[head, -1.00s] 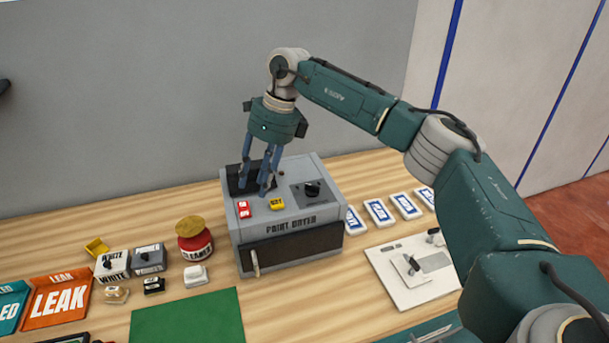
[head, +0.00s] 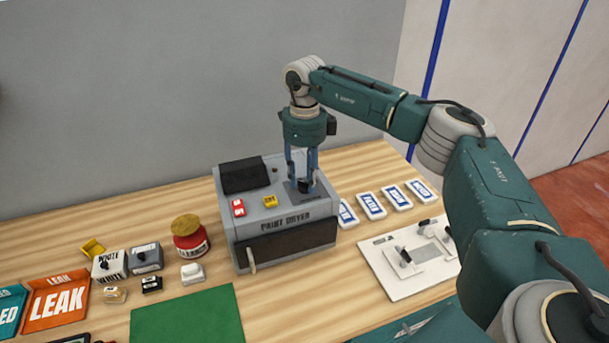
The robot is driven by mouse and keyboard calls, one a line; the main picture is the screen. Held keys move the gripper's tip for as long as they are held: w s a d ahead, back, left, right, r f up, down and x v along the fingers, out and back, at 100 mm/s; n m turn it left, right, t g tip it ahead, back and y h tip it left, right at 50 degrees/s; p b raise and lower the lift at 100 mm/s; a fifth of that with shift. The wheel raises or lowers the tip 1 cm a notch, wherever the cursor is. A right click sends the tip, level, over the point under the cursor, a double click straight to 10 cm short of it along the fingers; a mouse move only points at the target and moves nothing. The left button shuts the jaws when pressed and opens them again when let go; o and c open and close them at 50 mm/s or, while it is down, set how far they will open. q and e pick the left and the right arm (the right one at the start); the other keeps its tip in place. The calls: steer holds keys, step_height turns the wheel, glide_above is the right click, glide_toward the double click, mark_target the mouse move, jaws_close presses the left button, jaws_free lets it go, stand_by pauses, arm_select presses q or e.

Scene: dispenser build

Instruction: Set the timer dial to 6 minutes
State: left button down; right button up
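The grey paint dryer (head: 284,213) stands on the wooden table. Its black timer dial (head: 305,187) is on the right of the top panel, mostly hidden by my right gripper's fingers; its setting cannot be read. My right gripper (head: 304,182) points straight down over the dial with a finger on either side of it. Whether the fingers touch the dial is not clear. On the same top are a red button (head: 238,208), a yellow button (head: 270,201) and a dark display (head: 244,176) whose reading is not visible. My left gripper is out of view.
A red jar (head: 190,240) stands left of the dryer. Several blue-and-white labelled blocks (head: 371,205) and a white board with black handles (head: 405,282) lie to the right. A green mat (head: 188,318) lies in front; orange and teal bins (head: 58,302) are at far left.

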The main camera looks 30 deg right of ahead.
steer(key=shift+f, duration=0.3)
jaws_close()
